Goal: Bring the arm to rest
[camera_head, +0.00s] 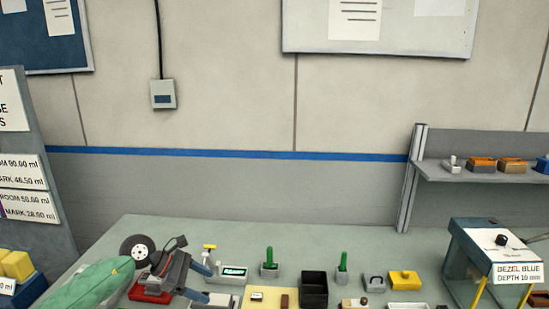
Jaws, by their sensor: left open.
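My left gripper (200,282) is low in the head view, left of the middle, over the left part of the workbench. My arm comes in from the lower left. The two blue-tipped fingers are apart, and I see nothing between them. A small device with a lit green display (234,271) stands just right of the fingers; I cannot tell whether they touch it. A red block (150,292) shows beneath the gripper and is partly hidden by it. My right gripper is out of view.
The grey bench (330,240) is clear along its back. A black bin (314,290), a yellow block (404,280) and green-topped holders (269,263) stand in front. A labelled case (490,250) is at the right, below a wall shelf (480,174). A sign panel (30,150) stands left.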

